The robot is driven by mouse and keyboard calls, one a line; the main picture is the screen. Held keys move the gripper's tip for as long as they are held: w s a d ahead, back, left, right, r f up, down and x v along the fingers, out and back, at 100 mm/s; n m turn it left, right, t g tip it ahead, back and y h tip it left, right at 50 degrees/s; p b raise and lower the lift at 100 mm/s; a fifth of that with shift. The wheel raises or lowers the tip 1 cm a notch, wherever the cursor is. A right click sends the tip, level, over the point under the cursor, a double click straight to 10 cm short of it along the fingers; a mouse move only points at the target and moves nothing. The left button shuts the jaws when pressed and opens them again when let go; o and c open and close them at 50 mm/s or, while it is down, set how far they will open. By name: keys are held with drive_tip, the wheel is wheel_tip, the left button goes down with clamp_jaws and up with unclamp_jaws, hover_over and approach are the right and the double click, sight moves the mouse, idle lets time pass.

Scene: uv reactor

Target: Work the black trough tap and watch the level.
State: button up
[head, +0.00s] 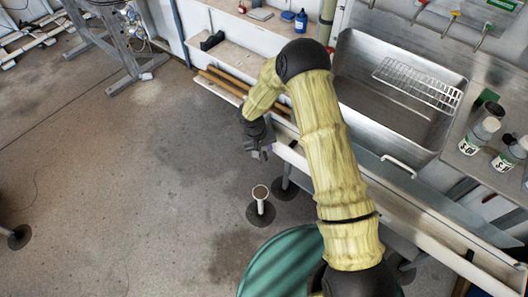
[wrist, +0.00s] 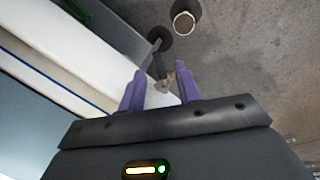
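My gripper (wrist: 160,72) has its two purple fingers spread apart in the wrist view. A small dark part, which looks like the black trough tap (wrist: 158,62), shows between and beyond the fingertips, with gaps on both sides. I cannot tell its handle position. In the head view my gripper (head: 258,148) hangs at the left end of my arm, beside the long pale trough (head: 440,222); the tap cannot be made out there. No water level can be seen in the trough, which is partly hidden by my arm.
A white upright pipe (head: 260,194) stands on the floor close to my gripper; its open top (wrist: 184,23) also shows in the wrist view. A round green lid or tub (head: 275,265) is below. A steel sink (head: 385,100) is behind.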

drive_tip(key=shift+d+f, duration=0.2)
drive_tip(key=shift+f, duration=0.6)
clamp_jaws()
drive_tip(key=shift+d+n, duration=0.1)
drive_tip(key=shift+n, duration=0.3)
drive_tip(key=shift+w+d+n+t+y+b, duration=0.15)
drive_tip(key=shift+w+d+n+t+b, duration=0.15)
drive_tip(key=shift+n, duration=0.85)
drive_tip(key=shift+w+d+n+t+y+b, duration=0.1)
drive_tip(key=shift+d+n+b, duration=0.2)
drive_tip(key=shift+n, duration=0.9)
drive_tip(key=shift+w+d+n+t+y+b, duration=0.2)
drive_tip(key=shift+d+n, duration=0.2)
drive_tip(key=shift+n, duration=0.75)
